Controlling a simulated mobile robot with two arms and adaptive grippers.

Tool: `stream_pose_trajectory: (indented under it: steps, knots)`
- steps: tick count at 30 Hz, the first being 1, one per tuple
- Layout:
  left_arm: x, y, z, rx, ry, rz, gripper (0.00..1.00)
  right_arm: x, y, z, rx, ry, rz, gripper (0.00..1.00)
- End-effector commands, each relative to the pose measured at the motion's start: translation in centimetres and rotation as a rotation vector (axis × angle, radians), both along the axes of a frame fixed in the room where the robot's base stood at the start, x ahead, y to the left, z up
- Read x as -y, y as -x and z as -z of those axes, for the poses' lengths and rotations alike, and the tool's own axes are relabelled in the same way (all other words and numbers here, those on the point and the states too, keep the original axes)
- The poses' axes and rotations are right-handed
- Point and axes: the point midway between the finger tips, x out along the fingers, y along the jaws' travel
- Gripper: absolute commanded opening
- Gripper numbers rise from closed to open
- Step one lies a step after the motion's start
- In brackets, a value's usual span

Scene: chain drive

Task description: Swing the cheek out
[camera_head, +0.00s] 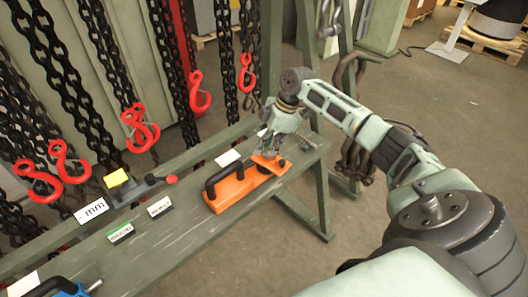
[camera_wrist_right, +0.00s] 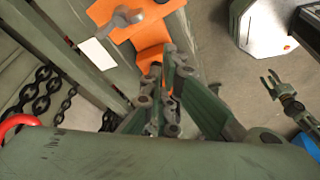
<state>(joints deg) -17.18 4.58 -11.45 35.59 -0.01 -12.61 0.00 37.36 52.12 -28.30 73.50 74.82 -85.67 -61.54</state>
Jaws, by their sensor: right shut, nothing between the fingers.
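The orange block (camera_head: 239,184) with a black carry handle (camera_head: 222,177) lies on the green bench near its right end. I take its orange plate (camera_head: 269,160) at the far end to be the cheek, but my right gripper partly hides it. My right gripper (camera_head: 268,148) is shut and empty, pointing down close to this plate; contact cannot be told. In the right wrist view the shut fingers (camera_wrist_right: 166,88) are in front of an orange part (camera_wrist_right: 154,58), below a grey metal lever (camera_wrist_right: 122,22). A gripper that looks like my left one (camera_wrist_right: 271,86) shows there with fingers apart.
Chains with red hooks (camera_head: 142,128) hang behind the bench (camera_head: 190,235). A small device with a yellow block (camera_head: 116,178), label cards (camera_head: 160,206) and a blue tool (camera_head: 64,289) are to the left.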

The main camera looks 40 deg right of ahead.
Motion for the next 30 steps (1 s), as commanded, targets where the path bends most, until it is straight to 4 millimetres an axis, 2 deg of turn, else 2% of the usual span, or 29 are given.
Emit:
stream_pose_trajectory:
  steps: [3,10,26,30]
  knots:
    - [0.0,0.0,0.6,0.000,0.000,0.000,0.40,0.7,0.1,-1.8,0.003,0.001,0.002,0.00]
    - [0.0,0.0,0.8,-0.001,0.000,0.000,0.40,1.2,0.3,-3.5,0.001,0.000,0.000,0.00]
    - [0.0,0.1,0.8,-0.001,0.000,0.000,0.40,1.3,0.3,-3.5,0.000,0.000,0.001,0.00]
    - [0.0,0.1,0.8,-0.001,0.000,0.000,0.40,0.2,0.8,-2.3,-0.016,0.009,-0.007,0.00]
